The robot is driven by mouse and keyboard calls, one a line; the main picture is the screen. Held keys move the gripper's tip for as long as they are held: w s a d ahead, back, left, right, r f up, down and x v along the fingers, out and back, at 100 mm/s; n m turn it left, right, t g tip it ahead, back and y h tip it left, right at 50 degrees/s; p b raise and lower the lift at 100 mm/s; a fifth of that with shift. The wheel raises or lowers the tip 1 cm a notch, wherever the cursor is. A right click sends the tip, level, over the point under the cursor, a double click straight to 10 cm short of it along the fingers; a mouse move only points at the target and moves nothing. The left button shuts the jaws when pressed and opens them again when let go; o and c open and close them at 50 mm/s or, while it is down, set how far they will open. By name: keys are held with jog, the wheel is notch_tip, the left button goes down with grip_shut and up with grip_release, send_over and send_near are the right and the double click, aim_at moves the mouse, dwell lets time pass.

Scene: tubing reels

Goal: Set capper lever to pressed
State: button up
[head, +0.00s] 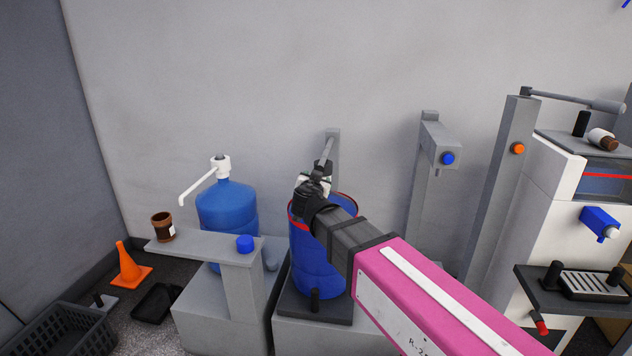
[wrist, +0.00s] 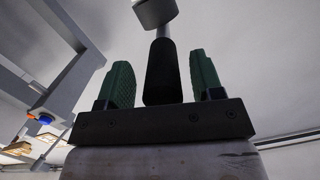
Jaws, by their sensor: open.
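A grey lever arm (head: 327,150) reaches out from a post on the wall behind a blue drum, in the middle of the head view. No label shows whether it is the capper lever. My gripper (head: 319,178) is at its near end, above the drum. In the wrist view, the lever's black handle (wrist: 163,75) stands between my two green finger pads, with a gap on each side, and a grey block (wrist: 155,12) shows at its far end. My gripper is open around the handle. My arm hides part of the drum and the lever's end.
The blue drum (head: 313,262) with a red rim stands below my gripper. A post with a blue button (head: 447,158) is to the right. Farther right, another post carries a grey lever (head: 570,99). A blue pump bottle (head: 226,205) and a brown cup (head: 162,226) are left.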

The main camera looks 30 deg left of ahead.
jog(key=v, duration=1)
jog(key=shift+s+f, duration=0.1)
